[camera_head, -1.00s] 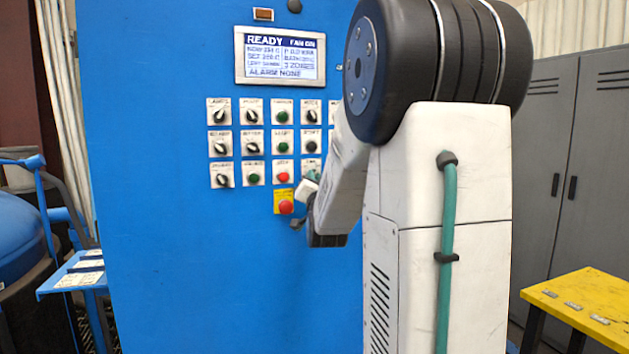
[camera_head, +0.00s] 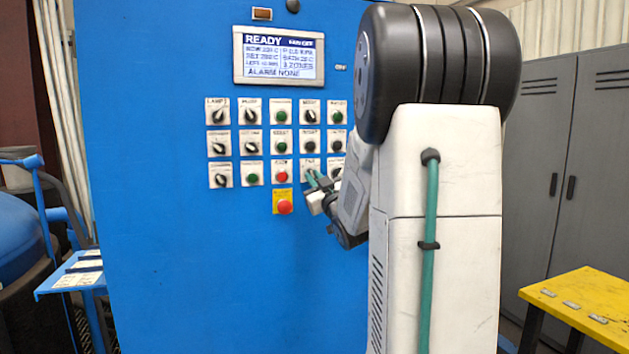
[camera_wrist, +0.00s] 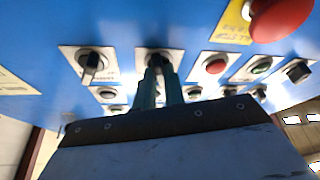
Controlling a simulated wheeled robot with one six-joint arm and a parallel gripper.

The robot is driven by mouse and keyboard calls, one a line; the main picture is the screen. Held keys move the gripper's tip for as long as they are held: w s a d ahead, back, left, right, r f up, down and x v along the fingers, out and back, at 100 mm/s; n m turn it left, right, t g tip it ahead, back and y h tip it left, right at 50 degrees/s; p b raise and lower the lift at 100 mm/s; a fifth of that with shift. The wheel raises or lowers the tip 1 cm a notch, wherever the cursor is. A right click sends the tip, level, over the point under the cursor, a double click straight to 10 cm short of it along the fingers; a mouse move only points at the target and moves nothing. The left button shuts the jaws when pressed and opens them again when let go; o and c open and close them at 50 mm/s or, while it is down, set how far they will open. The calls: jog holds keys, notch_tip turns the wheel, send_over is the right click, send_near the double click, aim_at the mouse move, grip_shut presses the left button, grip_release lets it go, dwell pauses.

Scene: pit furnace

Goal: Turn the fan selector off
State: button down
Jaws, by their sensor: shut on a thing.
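The fan selector (camera_head: 308,172) is a dark knob on a white plate, in the bottom row of the blue cabinet's controls. It is partly hidden by my gripper (camera_head: 316,182) in the head view. In the wrist view my gripper's green fingers (camera_wrist: 159,84) are shut on the selector knob (camera_wrist: 155,57), which shows just past their tips. The exact knob angle is hard to tell. The display (camera_head: 279,55) at the top of the cabinet shows READY, what looks like FAN OFF, and ALARM NONE.
A red emergency button (camera_head: 284,207) on a yellow plate sits below and left of the fan selector. A red button (camera_wrist: 215,67) and another selector (camera_wrist: 90,65) flank it closely. A yellow table (camera_head: 585,305) stands at right, grey lockers (camera_head: 545,150) behind it.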

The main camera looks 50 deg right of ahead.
jog(key=shift+n+y, duration=0.8)
jog(key=shift+n, duration=0.6)
jog(key=c, duration=1.5)
grip_release()
jog(key=shift+s, duration=0.1)
jog(key=v, duration=0.7)
jog(key=shift+s+a+f, duration=0.1)
jog(key=shift+s+f, duration=0.1)
jog(key=shift+s, duration=0.05)
